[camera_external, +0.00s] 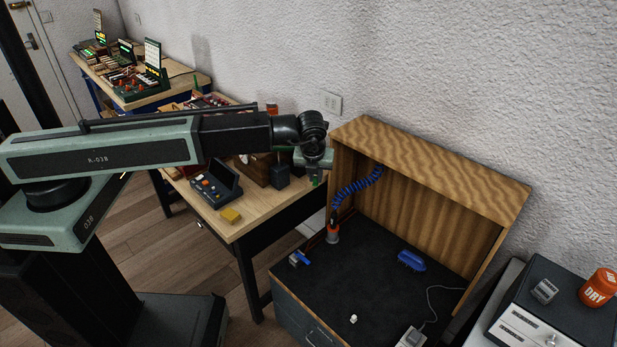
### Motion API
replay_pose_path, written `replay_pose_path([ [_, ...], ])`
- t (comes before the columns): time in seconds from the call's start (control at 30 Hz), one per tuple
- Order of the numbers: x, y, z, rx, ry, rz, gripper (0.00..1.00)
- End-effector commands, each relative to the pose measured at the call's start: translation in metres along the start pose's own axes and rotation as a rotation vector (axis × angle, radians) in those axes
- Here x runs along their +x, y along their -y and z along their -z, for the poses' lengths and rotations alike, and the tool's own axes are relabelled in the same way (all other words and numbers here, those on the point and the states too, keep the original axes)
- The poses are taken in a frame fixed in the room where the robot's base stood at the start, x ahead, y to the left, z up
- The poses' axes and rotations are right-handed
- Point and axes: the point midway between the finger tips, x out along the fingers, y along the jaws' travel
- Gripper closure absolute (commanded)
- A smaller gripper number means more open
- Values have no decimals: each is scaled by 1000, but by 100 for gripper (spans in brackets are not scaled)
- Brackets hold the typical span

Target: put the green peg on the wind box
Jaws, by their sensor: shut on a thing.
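My gripper (314,172) is at the end of the outstretched arm, pointing down near the right end of the middle wooden desk, just left of the wooden hood. It is shut on a small green thing, which looks like the green peg (315,181); only a little of it shows below the jaws. A brown wooden box (252,171) stands on the desk to the left of the gripper, partly hidden behind my arm. It may be the wind box, but I cannot tell for sure. A dark block (280,177) stands between that box and the gripper.
The wooden hood (430,165) rises over a black worktop (375,285) with a blue brush (411,261) and a blue coiled hose (357,188). The worktop's middle is clear.

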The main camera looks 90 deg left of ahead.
Motion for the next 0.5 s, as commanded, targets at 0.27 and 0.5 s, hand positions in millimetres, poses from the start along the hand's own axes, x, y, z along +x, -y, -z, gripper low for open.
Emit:
replay_pose_path([
  [0.27,21,-124,-130,-246,-1,-101,100],
  [0.5,32,-229,-201,-431,1,-177,100],
])
